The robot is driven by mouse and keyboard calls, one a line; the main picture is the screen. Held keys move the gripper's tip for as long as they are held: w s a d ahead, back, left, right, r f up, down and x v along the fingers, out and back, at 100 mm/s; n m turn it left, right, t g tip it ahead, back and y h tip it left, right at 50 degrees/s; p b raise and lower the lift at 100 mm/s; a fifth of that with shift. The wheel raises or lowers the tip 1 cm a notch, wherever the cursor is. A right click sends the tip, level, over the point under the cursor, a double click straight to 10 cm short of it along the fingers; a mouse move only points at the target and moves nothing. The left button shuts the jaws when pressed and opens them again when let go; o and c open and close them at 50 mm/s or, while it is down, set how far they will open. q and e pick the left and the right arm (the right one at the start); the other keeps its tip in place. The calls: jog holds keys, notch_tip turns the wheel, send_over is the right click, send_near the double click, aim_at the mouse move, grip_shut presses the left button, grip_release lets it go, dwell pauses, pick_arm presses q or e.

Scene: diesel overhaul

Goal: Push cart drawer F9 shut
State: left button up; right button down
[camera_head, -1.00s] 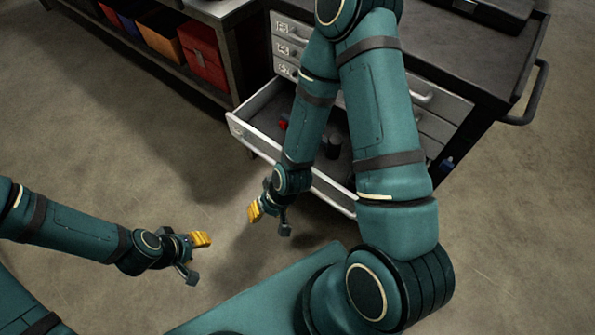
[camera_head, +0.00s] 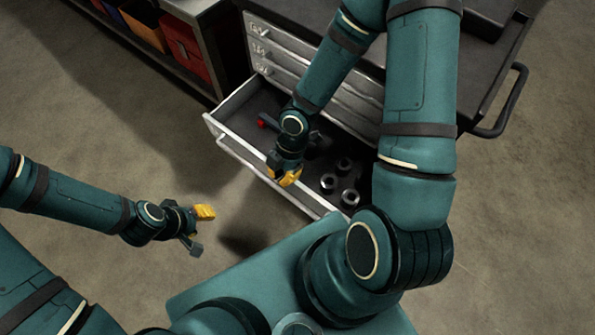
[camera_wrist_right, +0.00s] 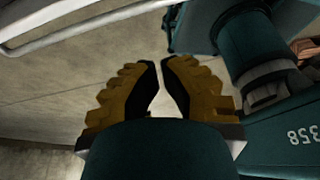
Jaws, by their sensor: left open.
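One cart drawer (camera_head: 234,104) stands pulled out below several shut ones; I cannot read its label. My right gripper (camera_head: 285,178) is at the drawer's front edge, near the middle of its width, and overlaps the front rail in the head view. I cannot tell whether it touches. In the right wrist view its yellow fingers (camera_wrist_right: 163,64) are together at the tips with nothing between them. A pale bar (camera_wrist_right: 85,22) crosses the upper left there, apart from the fingers. My left gripper (camera_head: 200,228) is open and empty, over the floor left of the drawer.
The drawer holds a red item (camera_head: 262,121) and several round metal parts (camera_head: 328,183). The dark cart top (camera_head: 478,62) spreads behind my right arm. A shelf with orange and red bins (camera_head: 185,48) stands at upper left. The floor (camera_head: 110,130) left of the drawer is clear.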

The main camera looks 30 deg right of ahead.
aim_at(284, 193)
jog(key=shift+n, duration=0.5)
notch_tip(284, 193, down, 9)
jog(key=b, duration=0.4)
jog(key=shift+s+a+b, duration=0.1)
jog(key=shift+s+b, duration=0.05)
jog(key=shift+b, duration=0.15)
jog(key=shift+w+d, duration=0.35)
jog(key=shift+d, duration=0.45)
